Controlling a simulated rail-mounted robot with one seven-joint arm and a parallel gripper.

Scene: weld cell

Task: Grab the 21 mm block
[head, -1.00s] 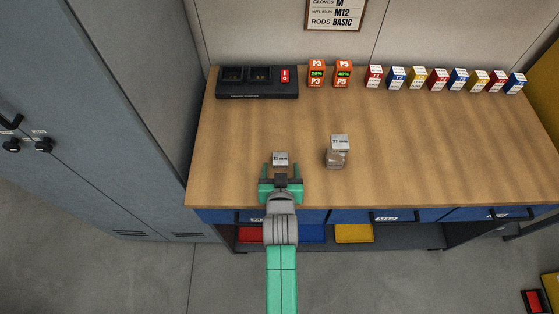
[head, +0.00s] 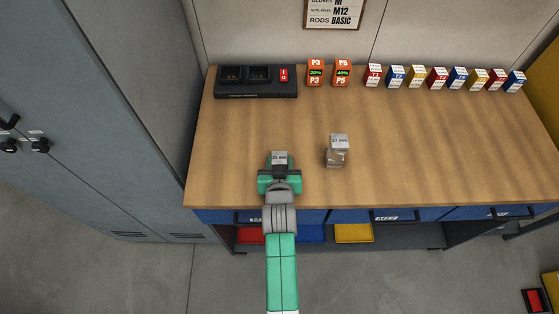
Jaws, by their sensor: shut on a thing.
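A small grey block (head: 279,157), with a label that appears to read 21 mm, is at the left front of the wooden bench. My green gripper (head: 279,170) reaches in from the front edge and is shut on this block. The fingers partly hide the block's lower part, and I cannot tell whether it still touches the bench.
To the right, a grey block (head: 339,141) that seems marked 27 mm stands on or just behind a brownish block (head: 335,159). A black charger (head: 256,82), orange battery packs (head: 316,73) and several coloured boxes (head: 437,78) line the back.

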